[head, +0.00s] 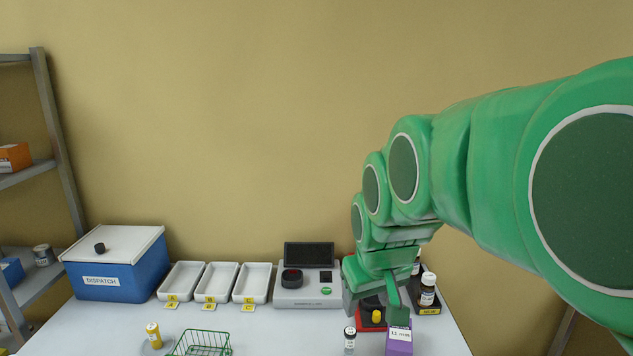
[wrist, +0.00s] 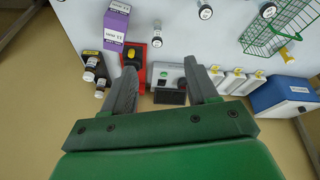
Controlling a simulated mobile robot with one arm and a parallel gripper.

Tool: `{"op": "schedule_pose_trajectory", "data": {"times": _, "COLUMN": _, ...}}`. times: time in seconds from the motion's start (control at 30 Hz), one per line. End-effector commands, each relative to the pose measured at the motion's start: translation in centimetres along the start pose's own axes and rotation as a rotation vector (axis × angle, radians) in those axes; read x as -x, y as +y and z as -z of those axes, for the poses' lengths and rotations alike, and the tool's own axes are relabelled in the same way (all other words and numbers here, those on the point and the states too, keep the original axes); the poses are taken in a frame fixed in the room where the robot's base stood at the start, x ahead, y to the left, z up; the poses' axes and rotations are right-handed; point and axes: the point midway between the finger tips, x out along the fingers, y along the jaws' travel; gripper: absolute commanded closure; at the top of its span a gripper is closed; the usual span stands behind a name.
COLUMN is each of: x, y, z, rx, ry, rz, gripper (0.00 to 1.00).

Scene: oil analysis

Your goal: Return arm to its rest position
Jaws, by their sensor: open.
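My green arm reaches in from the right of the head view, bent down over the right part of the table. My gripper (head: 374,302) points down near the analyser and the red device. In the wrist view my gripper (wrist: 160,64) has its two grey fingers wide apart, with nothing between them. The grey analyser (head: 308,291) with a dark screen shows beyond the fingers in the wrist view (wrist: 165,76). The red device (wrist: 141,55) with a yellow knob lies beside the left finger. The head view shows it partly hidden behind my gripper.
A purple box (head: 399,344) and a dark-capped vial (head: 350,342) stand near my gripper. Brown bottles (head: 427,292) stand at the right. White trays (head: 181,282), a green wire basket (head: 202,345) and a blue dispatch box (head: 112,285) are left. Free air lies above the table's left half.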

Motion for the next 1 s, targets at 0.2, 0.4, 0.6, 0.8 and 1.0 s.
{"op": "schedule_pose_trajectory", "data": {"times": 0.2, "x": -0.8, "y": 0.3, "z": -12.2, "rx": -0.154, "ry": -0.224, "rz": 0.025, "gripper": 0.42}}
{"op": "schedule_pose_trajectory", "data": {"times": 0.4, "x": -0.8, "y": -0.6, "z": -21.5, "rx": -0.257, "ry": -0.410, "rz": 0.037, "gripper": 0.42}}
{"op": "schedule_pose_trajectory", "data": {"times": 0.6, "x": -0.7, "y": -1.2, "z": -24.9, "rx": -0.293, "ry": -0.481, "rz": 0.043, "gripper": 0.42}}
{"op": "schedule_pose_trajectory", "data": {"times": 0.8, "x": -0.7, "y": -1.2, "z": -24.9, "rx": -0.293, "ry": -0.481, "rz": 0.043, "gripper": 0.42}}
{"op": "schedule_pose_trajectory", "data": {"times": 1.0, "x": -0.7, "y": -1.2, "z": -24.9, "rx": -0.293, "ry": -0.481, "rz": 0.043, "gripper": 0.42}}
